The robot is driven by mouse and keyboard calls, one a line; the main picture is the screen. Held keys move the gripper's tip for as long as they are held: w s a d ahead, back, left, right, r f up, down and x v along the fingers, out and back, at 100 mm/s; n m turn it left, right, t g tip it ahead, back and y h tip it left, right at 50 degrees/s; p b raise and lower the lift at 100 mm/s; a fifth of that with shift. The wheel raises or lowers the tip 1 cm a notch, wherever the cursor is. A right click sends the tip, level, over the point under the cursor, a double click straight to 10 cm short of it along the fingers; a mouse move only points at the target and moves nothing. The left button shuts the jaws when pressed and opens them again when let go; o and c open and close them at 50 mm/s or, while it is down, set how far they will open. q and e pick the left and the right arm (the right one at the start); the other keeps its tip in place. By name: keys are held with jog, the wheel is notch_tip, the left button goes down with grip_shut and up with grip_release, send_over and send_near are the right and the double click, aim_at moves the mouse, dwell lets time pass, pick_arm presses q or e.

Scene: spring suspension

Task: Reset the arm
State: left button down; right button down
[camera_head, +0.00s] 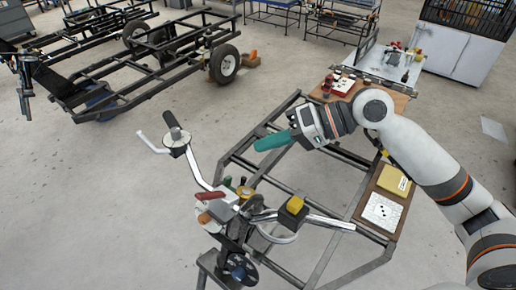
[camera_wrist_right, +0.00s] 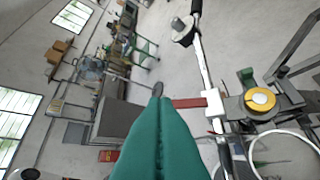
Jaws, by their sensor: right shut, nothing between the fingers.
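My right arm (camera_head: 430,165) comes in from the right edge of the head view. Its right gripper (camera_head: 259,145) has teal fingers that point left, above the black metal frame. The fingers are shut together and empty. In the right wrist view the teal fingers (camera_wrist_right: 158,102) lie side by side with nothing between them. They look apart from the handlebar assembly (camera_head: 208,185), which stands below and left of the gripper in the head view. My left arm and gripper do not show.
A yellow-topped block (camera_head: 295,205) sits on the handlebar assembly. A board with a yellow box (camera_head: 394,180) and a white panel (camera_head: 382,212) lies on the frame's right side. A wheeled chassis (camera_head: 130,50) stands at the back left. Floor at the left is clear.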

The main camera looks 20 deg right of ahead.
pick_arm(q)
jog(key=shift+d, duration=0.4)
